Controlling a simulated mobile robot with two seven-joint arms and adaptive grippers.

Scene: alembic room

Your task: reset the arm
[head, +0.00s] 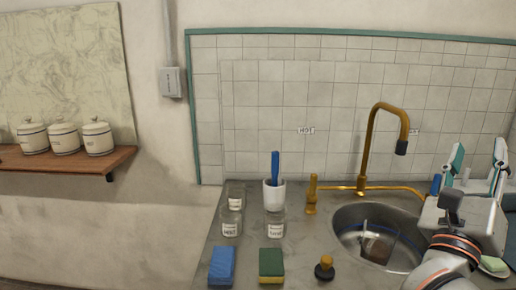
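My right gripper (479,150) is at the right side of the head view, with its arm coming up from the lower right edge. Its two white and teal fingers point up and stand apart, with only the tiled wall showing between the tips. It is open and looks empty. It is in front of the right part of the counter and hides part of it. My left gripper is not in view.
The sink (345,218) with a brass faucet (373,138) is left of my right gripper. Jars (276,226), a white cup (274,195), a blue sponge (222,266), a green-yellow sponge (271,264) and a dark-based stopper (325,270) stand on the counter. Canisters (97,138) line a shelf (60,168).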

